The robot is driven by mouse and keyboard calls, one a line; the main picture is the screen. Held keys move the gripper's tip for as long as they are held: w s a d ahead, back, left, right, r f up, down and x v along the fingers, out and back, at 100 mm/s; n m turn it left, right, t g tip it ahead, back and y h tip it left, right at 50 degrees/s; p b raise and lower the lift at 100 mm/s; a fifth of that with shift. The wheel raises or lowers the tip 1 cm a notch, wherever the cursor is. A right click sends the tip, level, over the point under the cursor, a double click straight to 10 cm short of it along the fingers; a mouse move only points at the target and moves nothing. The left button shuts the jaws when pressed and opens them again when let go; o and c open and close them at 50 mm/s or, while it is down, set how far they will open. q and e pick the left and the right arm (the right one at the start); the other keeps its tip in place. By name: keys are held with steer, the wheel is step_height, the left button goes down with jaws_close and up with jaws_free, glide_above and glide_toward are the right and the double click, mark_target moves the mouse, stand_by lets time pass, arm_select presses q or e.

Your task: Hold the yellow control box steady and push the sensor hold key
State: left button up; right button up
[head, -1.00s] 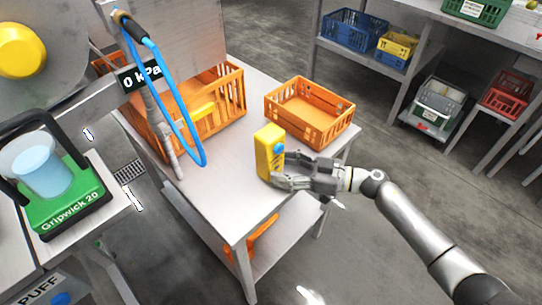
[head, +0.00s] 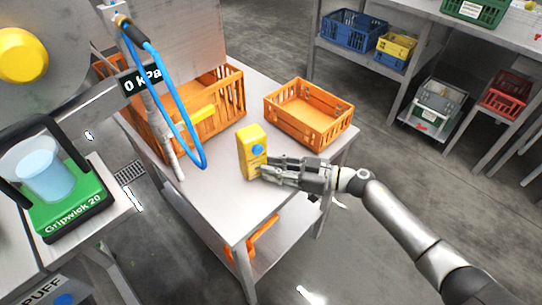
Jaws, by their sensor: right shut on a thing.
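The yellow control box (head: 248,143) stands near the middle of the metal table, with a round blue key (head: 257,150) on the face toward the camera. My right gripper (head: 264,170) comes in from the right and is shut on the lower right part of the box. Its fingers hide a little of that lower edge, and the blue key shows clear above them. My left gripper is not in view.
An empty orange crate (head: 345,118) stands behind the box on the metal table (head: 225,205). A larger orange crate (head: 222,122) and a blue hose (head: 186,120) are at left. A green "Gripwick 20" unit (head: 70,208) is far left. The table's front part is clear.

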jaws_close()
steer(key=shift+c, duration=1.4)
jaws_free()
steer(key=o, duration=1.6)
